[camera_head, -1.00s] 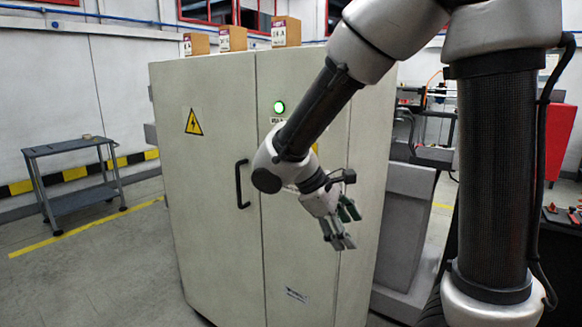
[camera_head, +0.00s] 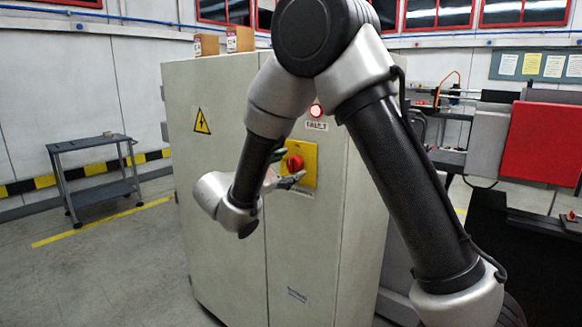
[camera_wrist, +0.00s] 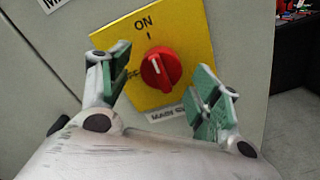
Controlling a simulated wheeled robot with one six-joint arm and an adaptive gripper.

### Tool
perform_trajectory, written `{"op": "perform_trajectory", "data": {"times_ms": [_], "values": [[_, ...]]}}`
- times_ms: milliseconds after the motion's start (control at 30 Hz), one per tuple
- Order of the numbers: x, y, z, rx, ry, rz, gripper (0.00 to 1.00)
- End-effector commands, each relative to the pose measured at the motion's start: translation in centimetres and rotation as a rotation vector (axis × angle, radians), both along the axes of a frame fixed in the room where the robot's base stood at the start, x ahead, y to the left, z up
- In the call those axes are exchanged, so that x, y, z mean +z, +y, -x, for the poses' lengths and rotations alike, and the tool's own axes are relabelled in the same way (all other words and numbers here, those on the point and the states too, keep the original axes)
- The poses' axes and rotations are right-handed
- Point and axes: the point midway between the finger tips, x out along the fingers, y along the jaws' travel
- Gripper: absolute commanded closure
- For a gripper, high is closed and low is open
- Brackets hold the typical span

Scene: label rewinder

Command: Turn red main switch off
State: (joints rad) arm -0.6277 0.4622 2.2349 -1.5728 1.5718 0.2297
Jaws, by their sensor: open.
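The red main switch (camera_head: 294,163) is a round knob on a yellow plate (camera_head: 309,156) on the cabinet front. In the wrist view the red knob (camera_wrist: 162,70) shows a white pointer line, roughly lined up with the "I" mark below the word ON. A partly hidden label below the plate (camera_wrist: 199,25) starts with "MAIN". My gripper (camera_head: 291,180) is at the plate, just below the knob in the head view. In the wrist view my gripper (camera_wrist: 160,80) is open, its green-padded fingers either side of the knob. I cannot tell whether they touch it.
The cabinet (camera_head: 225,190) is tall and beige, with a red lit lamp (camera_head: 316,111) above the plate. A grey cart (camera_head: 97,180) stands at left. A red panel (camera_head: 543,142) and dark equipment are at right.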

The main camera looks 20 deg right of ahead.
Motion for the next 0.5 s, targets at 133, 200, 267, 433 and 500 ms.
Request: {"op": "perform_trajectory", "data": {"times_ms": [133,200,267,433,500], "values": [[-0.01,-1.30,-0.89,-0.002,0.000,0.000,0.37],[-0.02,-1.53,-1.06,-0.002,0.002,0.000,0.37],[-0.02,-1.59,-1.12,-0.001,0.001,0.000,0.37],[-0.03,-1.58,-1.12,0.000,0.002,-0.001,0.37],[-0.03,-1.58,-1.12,0.000,0.002,-0.001,0.46]]}}
